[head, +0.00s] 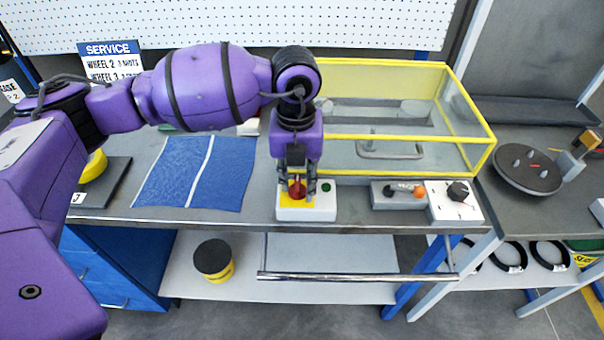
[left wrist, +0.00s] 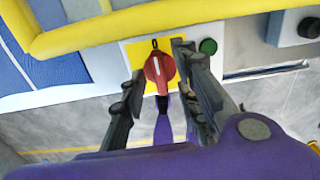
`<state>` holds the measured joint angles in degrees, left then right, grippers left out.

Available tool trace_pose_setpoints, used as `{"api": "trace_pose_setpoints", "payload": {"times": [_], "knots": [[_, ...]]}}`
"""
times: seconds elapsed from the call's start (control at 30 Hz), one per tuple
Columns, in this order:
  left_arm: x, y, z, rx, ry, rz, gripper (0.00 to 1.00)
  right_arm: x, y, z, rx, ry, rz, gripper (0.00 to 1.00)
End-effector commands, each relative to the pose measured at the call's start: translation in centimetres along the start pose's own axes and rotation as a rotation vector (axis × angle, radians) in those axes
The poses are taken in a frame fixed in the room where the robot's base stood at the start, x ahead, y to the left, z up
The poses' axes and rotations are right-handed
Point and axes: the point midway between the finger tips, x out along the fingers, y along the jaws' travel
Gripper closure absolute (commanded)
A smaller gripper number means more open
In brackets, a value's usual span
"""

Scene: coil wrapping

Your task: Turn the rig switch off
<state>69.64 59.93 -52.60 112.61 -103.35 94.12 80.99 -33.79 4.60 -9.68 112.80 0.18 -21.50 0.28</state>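The rig switch is a red rotary knob (head: 297,188) on a yellow plate, on a white box (head: 306,213) at the bench's front edge. In the left wrist view the red knob (left wrist: 160,70) has a white line pointing roughly toward a "0" printed on the plate. My left gripper (head: 296,183) points down over the box. In the left wrist view its two fingers (left wrist: 159,68) straddle the knob, with gaps visible on both sides, so it looks open. Whether a finger touches the knob is unclear. My right gripper is not in view.
A green button (head: 326,187) sits right of the knob on the same box. A yellow-framed clear guard (head: 480,155) stands behind. Grey and white control boxes (head: 455,201) are to the right. A blue cloth (head: 180,180) lies to the left. A metal rail (head: 355,277) runs below the bench.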

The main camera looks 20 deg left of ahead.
Motion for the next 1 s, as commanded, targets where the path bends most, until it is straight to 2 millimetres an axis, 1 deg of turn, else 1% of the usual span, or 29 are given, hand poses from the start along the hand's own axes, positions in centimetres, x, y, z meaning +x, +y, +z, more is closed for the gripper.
{"api": "trace_pose_setpoints", "payload": {"times": [0.17, 0.4, 0.5, 0.6, 0.77, 1.0], "knots": [[-2.3, -0.1, 0.1, 0.000, -0.005, -0.003, 0.71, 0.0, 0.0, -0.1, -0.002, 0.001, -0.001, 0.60], [-7.5, 0.0, 0.1, 0.000, -0.006, -0.002, 0.71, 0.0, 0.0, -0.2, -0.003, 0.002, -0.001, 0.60], [-9.3, 0.0, 0.1, 0.000, -0.005, -0.002, 0.71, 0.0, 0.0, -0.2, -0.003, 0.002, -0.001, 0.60], [-10.7, 0.0, 0.1, -0.001, -0.003, -0.001, 0.71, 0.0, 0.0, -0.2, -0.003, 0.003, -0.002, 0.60], [-11.8, 0.0, 0.1, -0.002, -0.002, -0.001, 0.71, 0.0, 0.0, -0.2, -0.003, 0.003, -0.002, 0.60], [-11.9, 0.0, 0.0, -0.001, -0.001, 0.000, 0.71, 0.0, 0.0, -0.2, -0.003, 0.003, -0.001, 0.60]]}}
